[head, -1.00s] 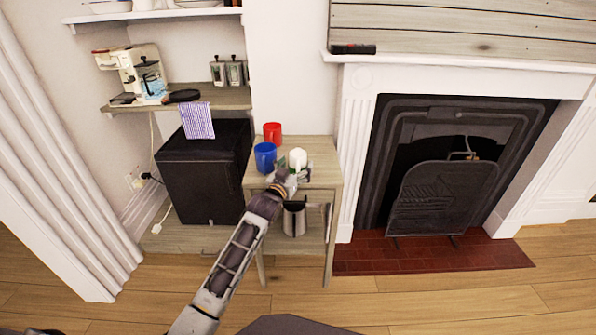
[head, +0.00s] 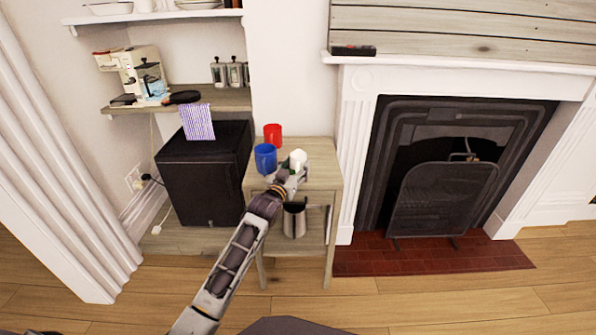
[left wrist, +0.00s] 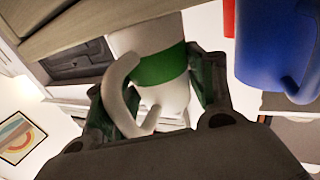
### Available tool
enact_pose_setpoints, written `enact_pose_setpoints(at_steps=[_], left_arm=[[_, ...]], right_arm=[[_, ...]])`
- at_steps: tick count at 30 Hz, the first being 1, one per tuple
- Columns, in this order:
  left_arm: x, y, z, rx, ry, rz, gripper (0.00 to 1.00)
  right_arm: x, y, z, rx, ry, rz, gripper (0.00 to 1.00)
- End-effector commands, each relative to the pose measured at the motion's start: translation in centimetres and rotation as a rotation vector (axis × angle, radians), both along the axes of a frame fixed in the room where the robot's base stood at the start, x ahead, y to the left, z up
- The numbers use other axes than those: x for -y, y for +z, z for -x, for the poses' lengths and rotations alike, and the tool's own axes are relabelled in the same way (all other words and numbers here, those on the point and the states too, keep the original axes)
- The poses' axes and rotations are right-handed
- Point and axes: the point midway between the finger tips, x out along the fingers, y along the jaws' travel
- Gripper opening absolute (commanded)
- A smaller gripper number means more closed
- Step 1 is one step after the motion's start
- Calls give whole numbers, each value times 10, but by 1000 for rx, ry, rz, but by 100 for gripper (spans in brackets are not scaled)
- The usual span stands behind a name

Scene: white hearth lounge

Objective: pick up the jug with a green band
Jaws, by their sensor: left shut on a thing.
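The white jug with a green band (left wrist: 160,68) fills the middle of the left wrist view, its pale handle towards the camera. In the head view the jug (head: 298,159) shows as a small white shape at the small wooden table (head: 322,174). My left gripper (head: 293,171) has its fingers on either side of the jug and is shut on it. The gripper hides the jug's lower part in the head view, so I cannot tell whether it touches the tabletop. My right gripper is not in view.
A blue mug (head: 265,158) stands close to the left of the jug, with a red mug (head: 272,134) behind it. A metal pot (head: 294,219) is on the table's lower shelf. A black box-like appliance (head: 205,172) is to the left, a fireplace (head: 445,170) to the right.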

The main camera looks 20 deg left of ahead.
Motion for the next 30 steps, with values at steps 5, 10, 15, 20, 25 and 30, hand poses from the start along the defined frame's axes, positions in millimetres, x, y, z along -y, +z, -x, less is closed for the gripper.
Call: enact_pose_setpoints(at_steps=[5,10,15,20,25,30], left_arm=[[0,1,0,1,0,0,24],[0,7,0,3,0,0,24],[0,22,0,3,0,0,24],[0,44,0,4,0,0,24],[0,70,-1,4,0,0,24],[0,90,-1,3,0,-1,24]], right_arm=[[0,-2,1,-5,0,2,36],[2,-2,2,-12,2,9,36],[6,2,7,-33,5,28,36],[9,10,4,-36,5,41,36],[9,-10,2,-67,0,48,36],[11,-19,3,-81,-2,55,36]])
